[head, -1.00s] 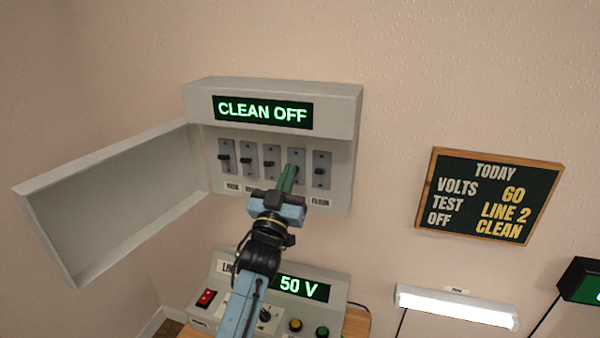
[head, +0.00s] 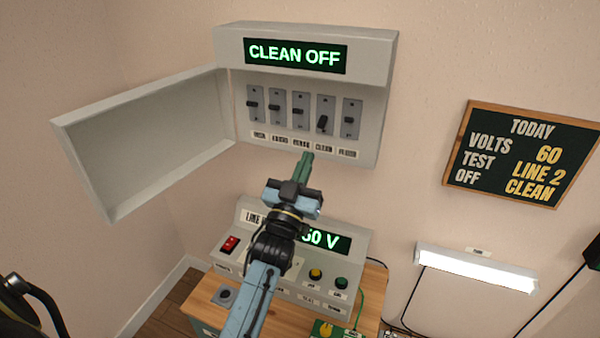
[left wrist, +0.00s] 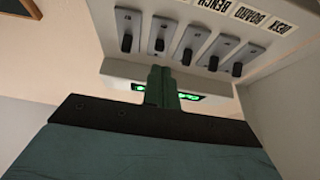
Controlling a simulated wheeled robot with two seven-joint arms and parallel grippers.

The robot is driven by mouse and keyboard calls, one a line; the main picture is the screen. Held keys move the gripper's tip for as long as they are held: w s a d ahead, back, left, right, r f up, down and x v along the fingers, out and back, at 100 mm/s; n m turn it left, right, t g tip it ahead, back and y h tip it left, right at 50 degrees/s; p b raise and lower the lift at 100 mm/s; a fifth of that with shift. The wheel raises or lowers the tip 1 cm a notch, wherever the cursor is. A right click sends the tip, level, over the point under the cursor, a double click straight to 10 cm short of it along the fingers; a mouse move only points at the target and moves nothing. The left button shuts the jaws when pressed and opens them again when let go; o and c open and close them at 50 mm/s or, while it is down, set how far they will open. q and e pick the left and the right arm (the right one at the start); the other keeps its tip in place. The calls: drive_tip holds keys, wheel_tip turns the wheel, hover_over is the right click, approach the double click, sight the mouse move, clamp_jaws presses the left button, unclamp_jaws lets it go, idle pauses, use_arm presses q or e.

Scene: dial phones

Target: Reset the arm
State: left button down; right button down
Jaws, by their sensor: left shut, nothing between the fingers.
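My left gripper (head: 307,157) is shut and empty, its green fingers together just below the label row of the open switch box (head: 388,75). It is apart from the switches. The box display (head: 295,56) reads "CLEAN OFF". The box holds a row of several toggle switches; the clean switch (head: 323,122) has its lever lower than the others. In the left wrist view the gripper's fingers (left wrist: 161,85) point toward the box, with the switches (left wrist: 159,45) beyond them. My right gripper is not seen.
The box's door (head: 150,140) hangs open to the left. Below, a console (head: 235,262) with a partly covered "50 V" display (head: 325,241) stands on a wooden table (head: 205,290). A chalkboard (head: 525,150) and a lit lamp (head: 475,268) are on the wall at right.

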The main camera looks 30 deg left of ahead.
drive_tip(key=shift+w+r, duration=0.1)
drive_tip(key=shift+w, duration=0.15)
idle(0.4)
